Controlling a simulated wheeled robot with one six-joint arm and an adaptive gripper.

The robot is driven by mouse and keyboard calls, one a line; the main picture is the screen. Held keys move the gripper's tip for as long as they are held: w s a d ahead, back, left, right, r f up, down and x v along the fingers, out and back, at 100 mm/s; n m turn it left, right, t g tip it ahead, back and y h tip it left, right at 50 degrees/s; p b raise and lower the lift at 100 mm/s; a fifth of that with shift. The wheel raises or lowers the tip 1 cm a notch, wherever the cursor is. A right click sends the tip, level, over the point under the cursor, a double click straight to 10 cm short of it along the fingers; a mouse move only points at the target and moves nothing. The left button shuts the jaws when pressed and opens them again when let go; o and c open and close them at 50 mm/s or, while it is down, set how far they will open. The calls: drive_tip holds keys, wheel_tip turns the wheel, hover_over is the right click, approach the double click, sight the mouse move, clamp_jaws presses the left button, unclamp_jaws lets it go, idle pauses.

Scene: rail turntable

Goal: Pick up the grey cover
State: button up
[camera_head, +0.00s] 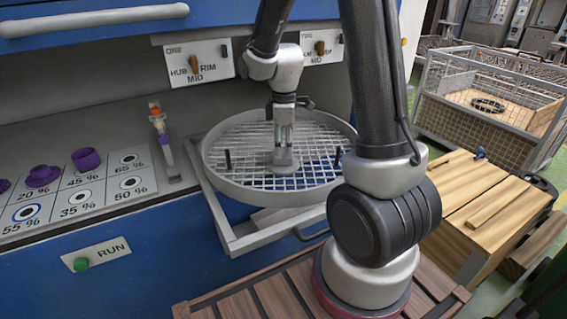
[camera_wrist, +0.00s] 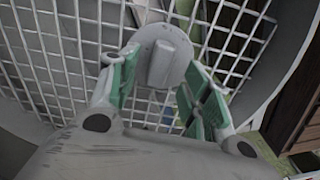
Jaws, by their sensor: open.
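The grey cover (camera_wrist: 176,48) is a round disc with a raised block-like grip on top. It lies on the white mesh of the round turntable (camera_head: 219,183), near its middle. In the head view the cover (camera_head: 285,167) sits directly below my gripper (camera_head: 284,138), which points straight down. In the wrist view my gripper (camera_wrist: 160,75) is open, with a green-padded finger on each side of the raised grip. I cannot tell whether the fingers touch the cover. The far side of the cover is hidden.
Two dark posts (camera_head: 228,159) stand on the mesh inside the turntable's raised rim. A panel (camera_head: 80,195) with purple cups is at left, beside an upright tool (camera_head: 159,131). A wooden box (camera_head: 475,205) and a wire cage (camera_head: 490,105) are at right.

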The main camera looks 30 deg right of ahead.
sight(283, 155)
wheel_tip(283, 155, down, 4)
drive_tip(key=shift+w+f, duration=0.1)
drive_tip(key=shift+a, duration=0.1)
clamp_jaws()
